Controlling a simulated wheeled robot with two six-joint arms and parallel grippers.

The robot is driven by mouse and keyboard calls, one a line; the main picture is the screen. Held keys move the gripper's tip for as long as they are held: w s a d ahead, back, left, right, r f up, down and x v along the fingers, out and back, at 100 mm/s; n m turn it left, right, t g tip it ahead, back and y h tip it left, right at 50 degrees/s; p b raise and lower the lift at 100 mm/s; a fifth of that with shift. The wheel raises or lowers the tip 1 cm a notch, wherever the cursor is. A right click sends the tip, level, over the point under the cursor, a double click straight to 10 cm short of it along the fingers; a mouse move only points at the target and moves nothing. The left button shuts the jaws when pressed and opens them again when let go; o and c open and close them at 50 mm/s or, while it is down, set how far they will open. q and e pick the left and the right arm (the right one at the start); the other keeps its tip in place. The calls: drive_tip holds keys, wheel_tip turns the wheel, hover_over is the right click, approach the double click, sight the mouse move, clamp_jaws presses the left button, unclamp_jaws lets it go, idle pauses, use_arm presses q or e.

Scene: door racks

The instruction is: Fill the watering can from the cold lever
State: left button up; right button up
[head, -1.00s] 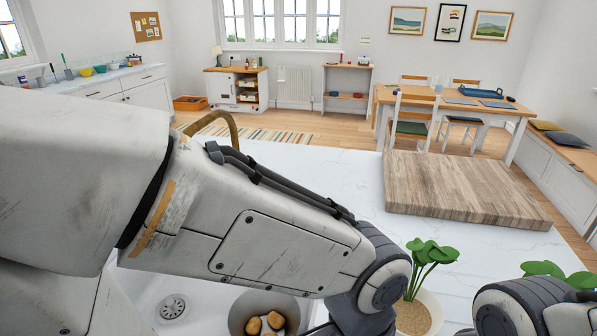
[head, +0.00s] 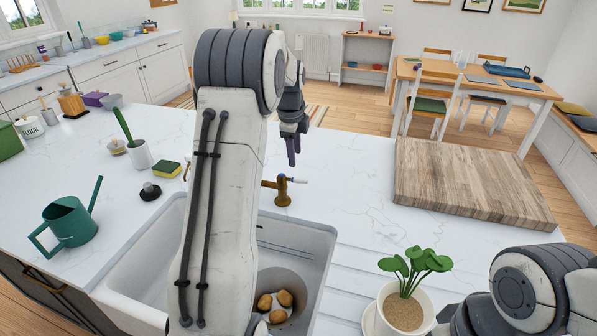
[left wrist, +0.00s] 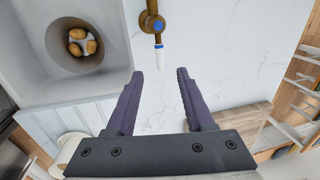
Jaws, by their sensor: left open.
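The teal watering can (head: 70,222) stands upright on the white worktop at the left of the head view, left of the sink (head: 132,262). The brass tap (head: 282,194) stands behind the sink, partly hidden by my left arm. Its cold lever (head: 297,180) has a white end with a blue tip and points right; it also shows in the left wrist view (left wrist: 158,44). My left gripper (head: 292,150) is open and empty above the worktop. In the left wrist view the lever lies just ahead of the gap between its fingers (left wrist: 159,76). My right gripper is out of frame.
A bowl with potatoes (head: 291,277) is in the sink. A potted plant (head: 405,313) and a thick wooden board (head: 470,185) are to the right. A sponge (head: 167,169), a black stopper (head: 151,191) and a brush holder (head: 138,154) stand left of the tap.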

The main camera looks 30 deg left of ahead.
sight(297, 179)
use_arm(q)
drive_tip(key=f, duration=0.3)
drive_tip(key=w+f+p, duration=0.1)
drive_tip(key=f, duration=0.2)
drive_tip(key=f+p, duration=0.1)
drive_tip(key=f, duration=0.2)
drive_tip(key=shift+w+a+f, duration=0.15)
drive_tip(key=shift+w+f, duration=0.15)
drive_tip(key=shift+w, duration=0.1)
clamp_jaws()
idle(0.9)
